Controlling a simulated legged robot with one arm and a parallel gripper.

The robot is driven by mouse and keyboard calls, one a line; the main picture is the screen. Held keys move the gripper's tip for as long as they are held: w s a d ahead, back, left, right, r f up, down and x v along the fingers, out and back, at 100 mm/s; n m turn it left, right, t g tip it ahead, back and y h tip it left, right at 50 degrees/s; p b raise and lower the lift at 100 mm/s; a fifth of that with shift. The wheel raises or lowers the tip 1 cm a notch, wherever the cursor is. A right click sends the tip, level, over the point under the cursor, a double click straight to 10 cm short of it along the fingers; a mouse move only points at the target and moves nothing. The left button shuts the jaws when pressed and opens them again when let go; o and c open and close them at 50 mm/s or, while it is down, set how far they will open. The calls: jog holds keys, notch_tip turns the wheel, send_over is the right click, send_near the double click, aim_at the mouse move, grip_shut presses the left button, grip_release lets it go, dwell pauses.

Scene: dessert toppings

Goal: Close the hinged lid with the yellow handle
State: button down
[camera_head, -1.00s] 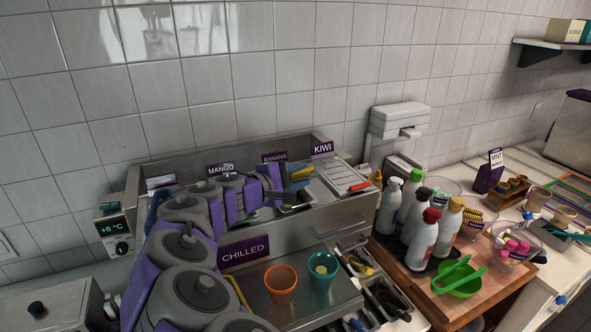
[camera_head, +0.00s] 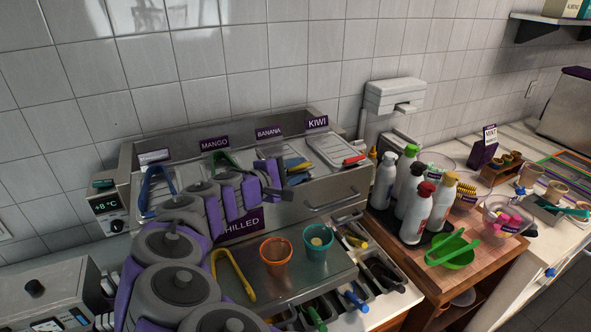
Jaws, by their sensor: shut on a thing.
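The chilled topping unit (camera_head: 327,215) stands against the tiled wall, with mango, banana and kiwi labels behind its wells. A small yellow part (camera_head: 300,179) shows in the banana section, beside a blue one; my arm hides much of this area, so I cannot tell how the lid there stands. My gripper (camera_head: 284,192) is at the front of the banana section, just left of and below the yellow part. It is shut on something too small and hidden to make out.
The kiwi lid (camera_head: 330,148) lies flat with a red handle. Blue tongs (camera_head: 150,187) and green tongs (camera_head: 226,160) are at the left wells. Yellow tongs (camera_head: 232,275), an orange cup (camera_head: 276,262) and a teal cup (camera_head: 317,248) are in front. Bottles (camera_head: 412,222) stand right.

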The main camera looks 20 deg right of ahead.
jog(key=c, duration=0.8)
grip_release()
jog(key=shift+w+a, duration=0.1)
jog(key=shift+w, duration=0.05)
